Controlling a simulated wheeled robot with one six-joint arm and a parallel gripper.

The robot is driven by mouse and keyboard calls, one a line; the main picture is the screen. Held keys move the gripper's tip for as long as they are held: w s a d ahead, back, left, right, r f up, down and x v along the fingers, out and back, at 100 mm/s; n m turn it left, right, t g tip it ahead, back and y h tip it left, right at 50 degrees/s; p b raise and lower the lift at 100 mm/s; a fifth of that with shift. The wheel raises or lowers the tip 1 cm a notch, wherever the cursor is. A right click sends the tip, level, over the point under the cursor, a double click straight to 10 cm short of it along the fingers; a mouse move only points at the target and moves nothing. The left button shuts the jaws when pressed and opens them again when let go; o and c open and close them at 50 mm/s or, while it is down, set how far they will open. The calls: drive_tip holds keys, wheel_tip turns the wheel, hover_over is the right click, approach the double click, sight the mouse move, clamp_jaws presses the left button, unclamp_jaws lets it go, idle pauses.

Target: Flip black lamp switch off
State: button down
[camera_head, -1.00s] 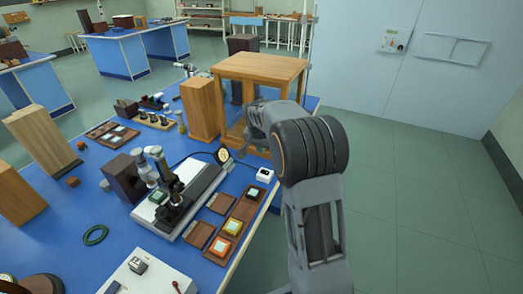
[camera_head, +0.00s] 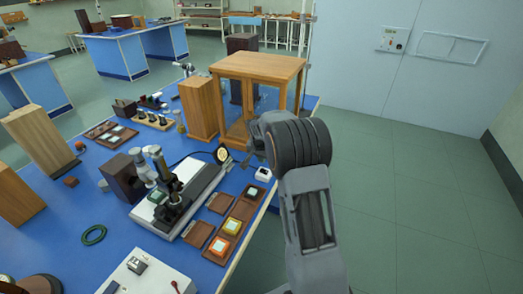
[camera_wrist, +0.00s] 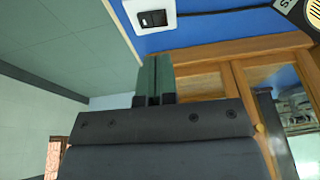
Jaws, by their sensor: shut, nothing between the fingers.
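A small white switch box (camera_head: 263,174) with a black rocker switch (camera_head: 263,171) sits near the right edge of the blue bench. In the wrist view, the white box (camera_wrist: 150,22) and its black rocker (camera_wrist: 153,18) show at the top, with a dark cable running right. My gripper (camera_wrist: 153,75) is shut and empty, its green-grey fingertips apart from the box in the picture. In the head view, my gripper is partly hidden by my wrist, close to the box on its far left side. I cannot tell which way the rocker is tilted.
A wooden cabinet with glass doors (camera_head: 258,68) stands just behind my wrist. A round dial-like piece (camera_head: 223,154) stands left of the box. Open floor is at right.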

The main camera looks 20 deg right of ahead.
sight(262, 170)
drive_tip(key=x, duration=0.4)
drive_tip(key=shift+s+a, duration=0.15)
drive_tip(key=shift+a, duration=0.1)
drive_tip(key=shift+a+f+p, duration=0.1)
drive_tip(key=shift+f+p, duration=0.3)
drive_tip(key=shift+f, duration=0.65)
